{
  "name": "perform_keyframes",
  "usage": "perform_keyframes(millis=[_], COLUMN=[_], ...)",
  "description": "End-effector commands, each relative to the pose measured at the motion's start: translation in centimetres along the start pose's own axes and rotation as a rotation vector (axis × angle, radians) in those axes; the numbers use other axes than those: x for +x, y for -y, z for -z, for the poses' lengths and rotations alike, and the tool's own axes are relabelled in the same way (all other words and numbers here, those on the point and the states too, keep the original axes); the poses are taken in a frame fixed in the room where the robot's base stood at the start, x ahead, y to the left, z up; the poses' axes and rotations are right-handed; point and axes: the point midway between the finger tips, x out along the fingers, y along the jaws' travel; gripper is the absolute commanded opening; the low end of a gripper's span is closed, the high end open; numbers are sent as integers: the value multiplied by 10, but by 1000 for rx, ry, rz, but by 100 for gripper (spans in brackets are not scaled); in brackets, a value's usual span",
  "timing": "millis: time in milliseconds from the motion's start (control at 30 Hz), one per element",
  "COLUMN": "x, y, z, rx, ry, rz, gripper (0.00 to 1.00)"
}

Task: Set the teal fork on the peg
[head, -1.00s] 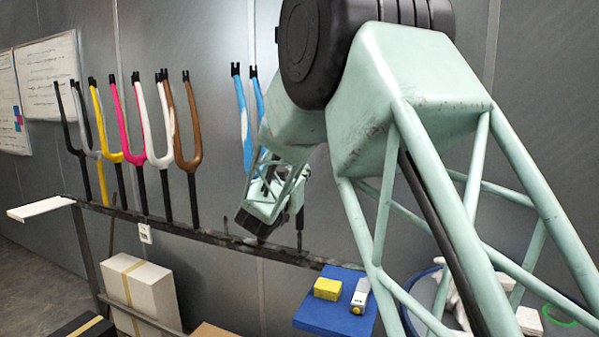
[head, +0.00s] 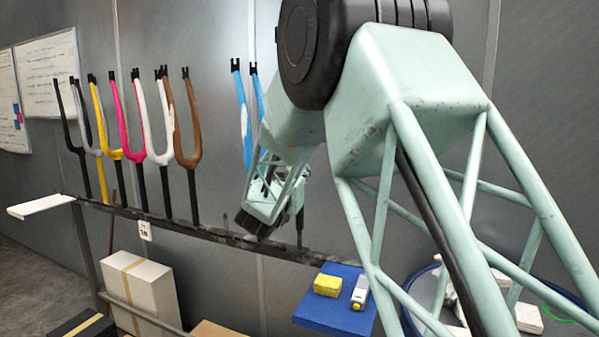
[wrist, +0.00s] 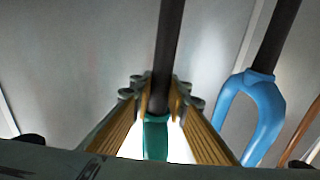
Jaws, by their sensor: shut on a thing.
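My gripper (wrist: 160,112) is shut on the black tube of the teal fork (wrist: 156,138) in the wrist view. A short teal part shows between the fingers; the rest is hidden behind the gripper body. In the head view my arm hides the teal fork's legs. A dark upright piece (head: 299,228) right of my wrist reaches down to the rack rail (head: 190,229); I cannot tell whether it is the fork's tube or a peg. A short bare upright stub (head: 225,222) stands on the rail further left. Whether the teal fork touches its peg is not visible.
A blue fork (head: 241,105) stands close left of my wrist and also shows at right in the wrist view (wrist: 250,105). Several forks, including a brown one (head: 188,150), stand further left. A blue tray (head: 318,314) with a yellow block (head: 327,285) sits at the rail's right end.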

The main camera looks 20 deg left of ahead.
Motion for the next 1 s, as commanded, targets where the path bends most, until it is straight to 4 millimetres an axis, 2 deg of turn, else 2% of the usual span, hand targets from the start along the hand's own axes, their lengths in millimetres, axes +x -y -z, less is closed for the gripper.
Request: perform_keyframes(millis=[1000], x=[-1], y=[0], z=[-11], rx=[1], ry=[-2], rz=[0], gripper=[0])
